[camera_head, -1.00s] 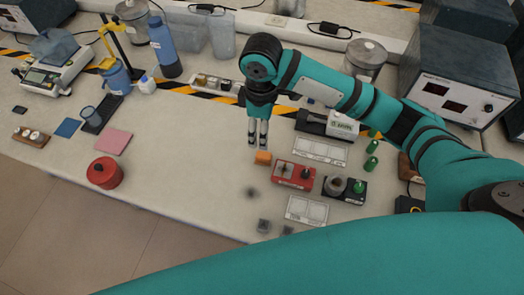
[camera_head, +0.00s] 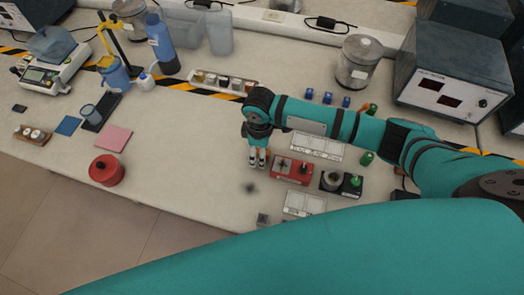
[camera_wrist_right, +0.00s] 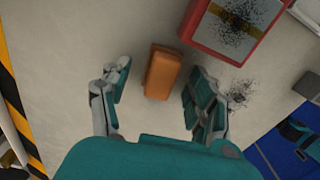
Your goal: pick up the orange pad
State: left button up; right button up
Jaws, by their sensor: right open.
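The orange pad (camera_wrist_right: 162,73) is a small orange block on the pale bench top. In the right wrist view it lies between the two fingers of my right gripper (camera_wrist_right: 155,88), nearer the right-hand finger. A gap shows on both sides. The gripper is open and holds nothing. In the head view my right gripper (camera_head: 258,158) points down at the bench just left of the red box, and it hides most or all of the pad. I cannot tell the exact height of the fingertips. My left gripper is not in view.
The red box (camera_head: 291,169) stands close to the right of the gripper; it shows in the wrist view too (camera_wrist_right: 235,25). A black unit (camera_head: 342,183) is further right. A rack of small jars (camera_head: 223,82) lies behind. The bench to the left is clear up to the red pot (camera_head: 106,171).

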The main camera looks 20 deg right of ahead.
jog(key=c, duration=1.1)
jog(key=shift+r, duration=0.1)
jog(key=shift+w+r, duration=0.1)
jog(key=shift+r, duration=0.55)
jog(key=shift+s+a+r+b, duration=0.15)
jog(key=shift+r+b, duration=0.15)
jog(key=shift+r, duration=0.2)
jog(key=shift+s+a+r+b, duration=0.15)
jog(key=shift+r+b, duration=0.1)
jog(key=shift+r, duration=0.25)
jog(key=s+a, duration=0.3)
jog(key=s, duration=0.1)
jog(key=s+a+r+b, duration=0.1)
jog(key=s+a, duration=0.2)
jog(key=s, duration=0.1)
jog(key=s+a+b, duration=0.1)
jog(key=s+a, duration=0.2)
jog(key=s, duration=0.1)
jog(key=shift+a+r, duration=0.25)
jog(key=shift+a, duration=0.1)
